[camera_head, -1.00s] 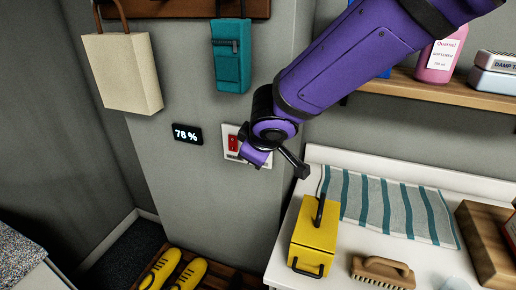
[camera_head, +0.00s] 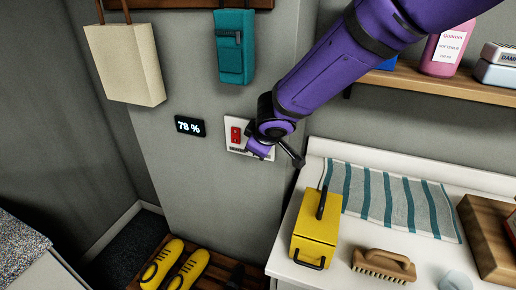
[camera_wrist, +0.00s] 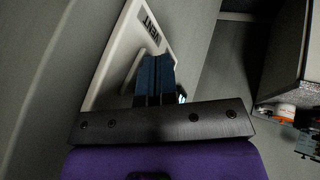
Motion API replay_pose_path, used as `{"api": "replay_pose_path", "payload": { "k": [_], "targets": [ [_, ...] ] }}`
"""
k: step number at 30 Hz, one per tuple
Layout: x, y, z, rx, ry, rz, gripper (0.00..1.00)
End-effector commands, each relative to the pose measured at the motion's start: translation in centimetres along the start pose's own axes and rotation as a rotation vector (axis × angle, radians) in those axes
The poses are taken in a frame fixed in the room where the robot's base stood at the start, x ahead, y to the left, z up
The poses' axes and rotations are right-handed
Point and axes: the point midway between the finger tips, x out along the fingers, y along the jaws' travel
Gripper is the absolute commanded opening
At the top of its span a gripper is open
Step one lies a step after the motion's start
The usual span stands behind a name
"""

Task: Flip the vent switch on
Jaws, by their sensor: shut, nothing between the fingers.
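The vent switch is a white wall plate (camera_head: 228,145) with a red rocker (camera_head: 236,134) on the grey wall, below the teal pouch. In the wrist view the plate (camera_wrist: 118,62) carries the word VENT, and the rocker is not clearly visible. My gripper (camera_head: 258,150) is at the plate's lower right and covers part of it. Its dark blue fingers (camera_wrist: 155,64) are shut together with nothing held, over the plate in the wrist view. I cannot tell whether they touch the plate. The rocker's on or off position is not clear.
A 78 % display (camera_head: 189,126) is left of the switch. A teal pouch (camera_head: 234,48) and a cream bag (camera_head: 124,65) hang above. A counter at right holds a yellow box (camera_head: 315,237), a brush (camera_head: 384,263) and a striped towel (camera_head: 390,200). A shelf (camera_head: 440,88) is above it.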

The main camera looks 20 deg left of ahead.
Motion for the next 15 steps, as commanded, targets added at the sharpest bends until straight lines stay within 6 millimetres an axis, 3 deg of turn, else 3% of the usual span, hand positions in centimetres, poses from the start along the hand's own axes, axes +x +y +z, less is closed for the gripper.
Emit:
{"api": "replay_pose_path", "payload": {
  "k": [15],
  "targets": [
    [0.44,0.42,0.15,0.001,-0.001,0.0,0.0]
  ]
}}
